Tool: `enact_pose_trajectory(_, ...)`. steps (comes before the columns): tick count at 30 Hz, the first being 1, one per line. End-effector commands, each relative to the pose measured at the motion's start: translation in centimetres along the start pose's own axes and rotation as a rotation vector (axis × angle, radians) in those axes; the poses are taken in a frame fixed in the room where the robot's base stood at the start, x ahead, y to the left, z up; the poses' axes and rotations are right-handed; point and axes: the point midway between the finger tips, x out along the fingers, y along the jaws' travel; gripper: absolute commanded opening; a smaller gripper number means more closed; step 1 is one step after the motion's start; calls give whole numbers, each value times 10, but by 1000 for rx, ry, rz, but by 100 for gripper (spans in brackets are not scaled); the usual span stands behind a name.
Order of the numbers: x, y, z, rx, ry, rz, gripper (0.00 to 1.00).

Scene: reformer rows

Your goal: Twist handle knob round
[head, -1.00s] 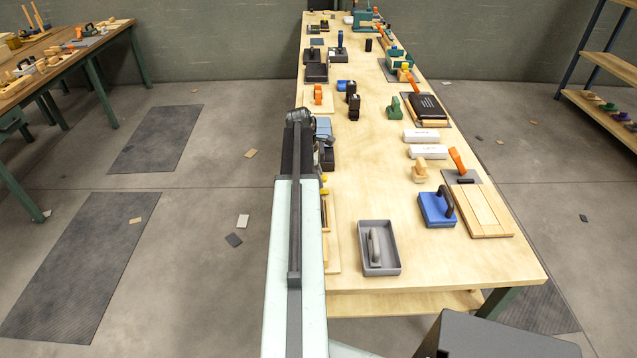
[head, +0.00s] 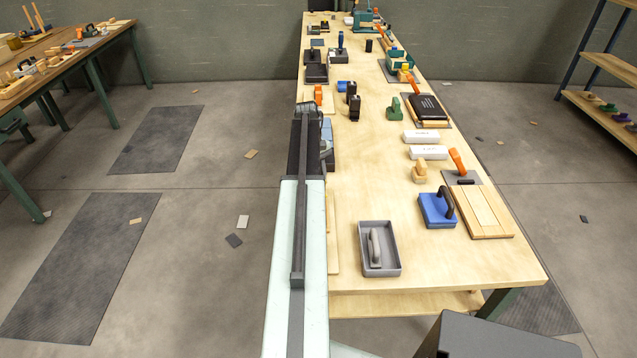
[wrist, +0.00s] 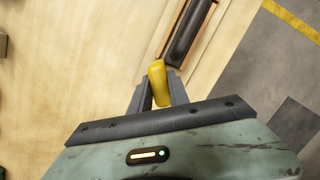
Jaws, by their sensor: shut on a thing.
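In the wrist view a yellow knob (wrist: 159,86) stands between the two grey fingers of my gripper (wrist: 158,92). The gripper is shut on it, with a finger on each side. The knob looks rounded and elongated, and its lower end is partly hidden by the gripper body. Beyond it, a dark bar-like piece (wrist: 188,36) lies in a wood-edged board. In the head view my arm covers the knob and the fingers.
The long wooden table (head: 385,185) has an open middle. A grey tray (head: 395,262) with a grey handle, a blue block (head: 436,212) with a dark handle and a panelled board (head: 482,212) stand near its front. The floor lies beyond the table edge in the wrist view.

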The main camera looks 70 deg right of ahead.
Motion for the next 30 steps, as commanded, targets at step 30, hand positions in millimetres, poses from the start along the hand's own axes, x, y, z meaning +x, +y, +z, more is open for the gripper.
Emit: enact_pose_trajectory(30, -56, 0, 14, -3, 1, 1, 62)
